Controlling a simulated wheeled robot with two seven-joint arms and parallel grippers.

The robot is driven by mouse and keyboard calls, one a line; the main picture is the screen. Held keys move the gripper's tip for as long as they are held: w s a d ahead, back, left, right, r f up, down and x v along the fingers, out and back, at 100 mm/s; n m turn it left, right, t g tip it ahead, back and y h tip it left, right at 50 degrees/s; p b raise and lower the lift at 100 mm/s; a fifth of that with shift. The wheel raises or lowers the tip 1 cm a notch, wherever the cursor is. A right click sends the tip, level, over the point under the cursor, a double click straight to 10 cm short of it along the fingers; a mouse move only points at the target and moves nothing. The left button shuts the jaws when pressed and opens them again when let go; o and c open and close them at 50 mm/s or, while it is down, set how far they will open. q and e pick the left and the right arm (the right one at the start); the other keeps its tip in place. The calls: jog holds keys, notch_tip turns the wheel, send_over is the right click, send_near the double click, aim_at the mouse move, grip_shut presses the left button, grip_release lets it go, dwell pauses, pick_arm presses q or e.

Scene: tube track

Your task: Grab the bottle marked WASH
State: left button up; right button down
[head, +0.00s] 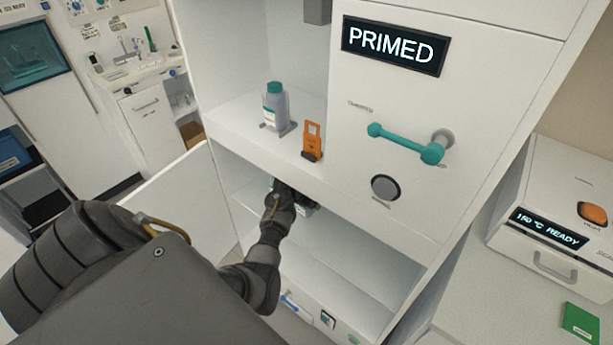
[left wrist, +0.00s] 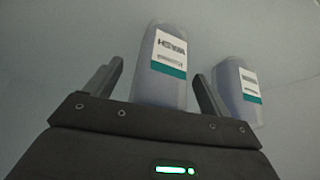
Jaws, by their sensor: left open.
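The bottle marked WASH (left wrist: 163,65) shows in the left wrist view, pale and translucent, with a white and teal label. It stands between the two spread fingers of my left gripper (left wrist: 157,75). The fingers are open, with a visible gap between the bottle and the left finger; whether the right finger touches it I cannot tell. In the head view my left gripper (head: 297,200) reaches into the lower shelf opening and mostly hides what is there. My right gripper is not in view.
A second similar bottle (left wrist: 238,92) stands just outside the right finger in the left wrist view. A teal-capped bottle (head: 274,106) and an orange clip-like piece (head: 312,142) sit on the ledge above my gripper. The cabinet's lower shelf (head: 350,262) is clear to the right.

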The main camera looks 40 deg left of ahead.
pick_arm(q)
jog(key=shift+f, duration=0.35)
jog(key=c, duration=1.3)
jog(key=shift+r, duration=0.1)
